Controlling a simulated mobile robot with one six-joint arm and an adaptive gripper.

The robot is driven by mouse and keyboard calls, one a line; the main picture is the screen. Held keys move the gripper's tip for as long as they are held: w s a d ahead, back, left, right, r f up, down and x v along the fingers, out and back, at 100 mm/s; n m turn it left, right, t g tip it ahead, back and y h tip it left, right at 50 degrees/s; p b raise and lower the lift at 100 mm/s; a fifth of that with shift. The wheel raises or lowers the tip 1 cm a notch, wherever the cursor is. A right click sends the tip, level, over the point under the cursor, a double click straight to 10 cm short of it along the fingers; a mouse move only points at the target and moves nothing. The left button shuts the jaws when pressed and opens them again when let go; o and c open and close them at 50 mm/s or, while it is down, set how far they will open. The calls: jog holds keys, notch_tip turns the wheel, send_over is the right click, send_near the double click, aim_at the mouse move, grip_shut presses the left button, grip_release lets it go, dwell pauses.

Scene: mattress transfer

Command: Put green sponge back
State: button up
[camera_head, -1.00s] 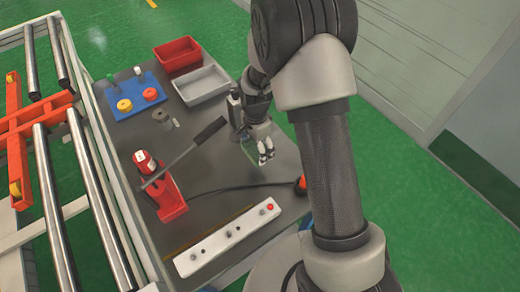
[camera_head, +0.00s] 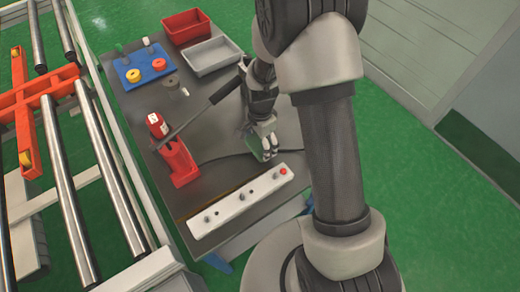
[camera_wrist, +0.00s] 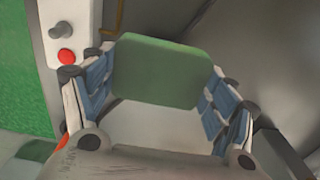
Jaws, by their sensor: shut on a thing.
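The green sponge (camera_wrist: 158,72) is a flat block with rounded corners. In the wrist view it spans the space between the two fingers of my gripper (camera_wrist: 158,92). The fingers have blue pads and press against its left and right sides. In the head view my gripper (camera_head: 265,143) points down over the right side of the dark table, with a little green of the sponge (camera_head: 256,154) showing at the fingertips. I cannot tell whether the sponge touches the table.
A white control bar (camera_head: 240,207) with a red button lies close in front of the gripper. A red holder (camera_head: 180,165), a red bottle (camera_head: 157,125), a blue tray (camera_head: 145,67), a grey bin (camera_head: 212,56) and a red bin (camera_head: 186,26) stand left and behind. A roller conveyor (camera_head: 95,175) runs left.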

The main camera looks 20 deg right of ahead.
aim_at(260, 143)
jog(key=shift+f+b, duration=0.5)
jog(key=shift+f, duration=1.1)
jog(key=shift+f, duration=0.2)
jog(key=o, duration=1.1)
jog(key=shift+r, duration=0.15)
